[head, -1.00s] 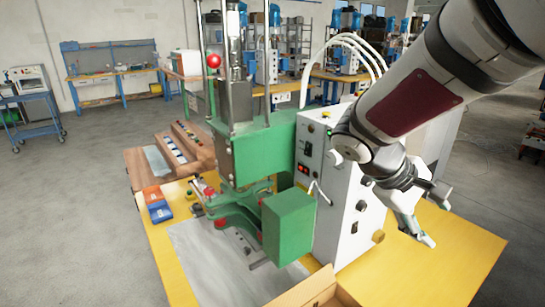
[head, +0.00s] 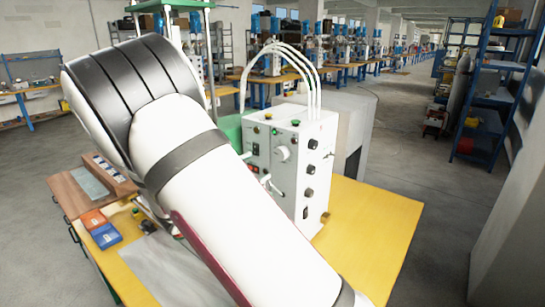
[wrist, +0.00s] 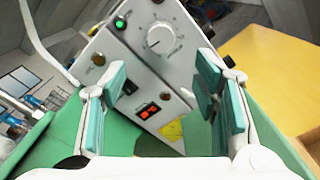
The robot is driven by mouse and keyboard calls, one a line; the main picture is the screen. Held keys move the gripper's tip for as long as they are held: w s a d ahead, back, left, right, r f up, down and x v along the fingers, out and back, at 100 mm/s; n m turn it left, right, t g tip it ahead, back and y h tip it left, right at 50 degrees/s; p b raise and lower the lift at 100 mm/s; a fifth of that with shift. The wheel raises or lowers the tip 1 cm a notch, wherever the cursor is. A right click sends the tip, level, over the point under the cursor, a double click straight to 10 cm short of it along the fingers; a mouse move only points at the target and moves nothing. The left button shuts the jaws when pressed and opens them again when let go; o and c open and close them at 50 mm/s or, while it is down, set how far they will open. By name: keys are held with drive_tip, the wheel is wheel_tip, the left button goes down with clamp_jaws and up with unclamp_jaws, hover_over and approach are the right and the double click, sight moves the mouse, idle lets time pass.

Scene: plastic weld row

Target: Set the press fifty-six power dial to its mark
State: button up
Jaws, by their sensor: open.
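The power dial (wrist: 160,38) is a round pale knob with a printed scale around it, on the front panel of a white control box. In the head view the dial (head: 283,154) shows on the box's left face, just right of my arm. The pointer and mark are too small to read. My gripper (wrist: 163,88) is open and empty in the wrist view. Its teal-padded fingers are spread, with the dial beyond them, near the top and roughly centred between them. They do not touch it. In the head view my gripper is hidden behind my arm.
The control box (head: 318,175) stands on a yellow table (head: 375,225). Its panel has a green lamp (wrist: 120,22), a red rocker switch (wrist: 148,112) and a yellow label (wrist: 172,131). Orange (head: 93,219) and blue (head: 106,236) bins sit at left. The green press is largely hidden.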

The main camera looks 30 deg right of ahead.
sight(278, 155)
drive_tip(key=p+x, duration=0.1)
drive_tip(key=x, duration=1)
drive_tip(key=shift+d+f, duration=0.1)
drive_tip(key=c, duration=1.1)
